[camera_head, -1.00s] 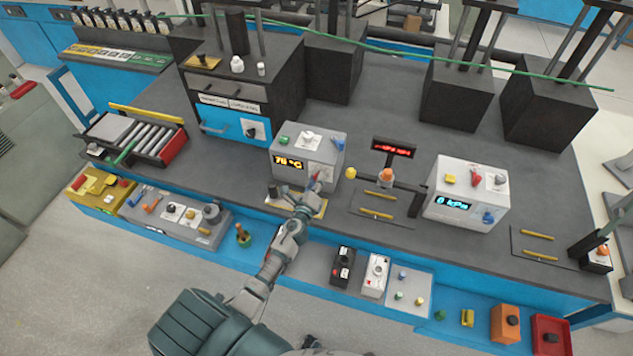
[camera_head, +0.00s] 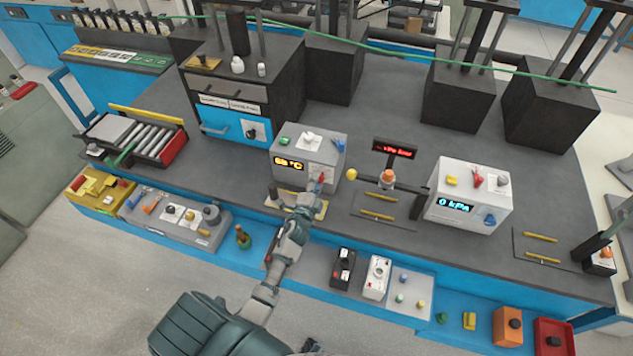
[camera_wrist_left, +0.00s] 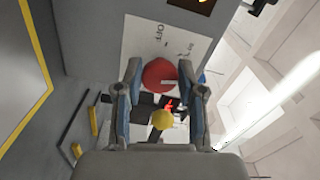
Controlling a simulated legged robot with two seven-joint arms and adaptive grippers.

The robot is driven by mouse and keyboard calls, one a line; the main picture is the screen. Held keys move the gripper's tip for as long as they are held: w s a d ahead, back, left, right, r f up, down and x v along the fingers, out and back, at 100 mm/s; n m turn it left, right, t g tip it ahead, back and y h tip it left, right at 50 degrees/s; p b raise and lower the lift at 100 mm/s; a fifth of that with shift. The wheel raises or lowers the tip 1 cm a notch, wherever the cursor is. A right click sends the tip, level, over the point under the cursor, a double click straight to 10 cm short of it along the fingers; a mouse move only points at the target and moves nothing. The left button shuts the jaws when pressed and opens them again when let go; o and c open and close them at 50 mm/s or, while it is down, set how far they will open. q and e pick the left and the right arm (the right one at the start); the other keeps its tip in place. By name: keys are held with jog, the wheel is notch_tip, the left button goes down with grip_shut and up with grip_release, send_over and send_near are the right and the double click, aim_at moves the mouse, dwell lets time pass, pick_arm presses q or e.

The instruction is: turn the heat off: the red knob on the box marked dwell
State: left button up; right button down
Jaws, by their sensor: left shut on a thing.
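The red knob (camera_head: 321,178) is on the front of a grey box (camera_head: 330,142) with a lit yellow temperature display (camera_head: 289,163) reading in °C. No "dwell" mark is legible. My left gripper (camera_head: 313,190) is at the box's lower right front. In the left wrist view, the red knob (camera_wrist_left: 159,75) sits between the two fingers of my left gripper (camera_wrist_left: 161,80), which is shut on it. A white label plate (camera_wrist_left: 150,42) with small print lies behind the knob. My fingers partly cover the knob in the head view. My right gripper is not in view.
A white box with a kPa display (camera_head: 454,205) stands to the right. A red-lit sign (camera_head: 394,148) and a yellow ball-topped piece (camera_head: 351,174) are close by on the right. A tray with yellow rods (camera_head: 365,222) lies before them. A blue-fronted oven (camera_head: 222,125) stands behind left.

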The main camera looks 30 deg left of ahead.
pick_arm(q)
jog(key=shift+d+f+n+p, duration=0.1)
jog(key=shift+n+p, duration=0.55)
jog(key=shift+n, duration=1.9)
jog(key=shift+d+f+n+p, duration=0.1)
jog(key=shift+n+p, duration=0.6)
jog(key=shift+n, duration=1.9)
jog(key=shift+d+f+n+p, duration=0.1)
jog(key=shift+n+p, duration=0.55)
jog(key=shift+n, duration=1.9)
jog(key=o, duration=0.9)
jog(key=shift+c, duration=0.2)
jog(key=shift+o, duration=1.3)
jog(key=shift+w, duration=0.1)
jog(key=shift+w+a, duration=0.1)
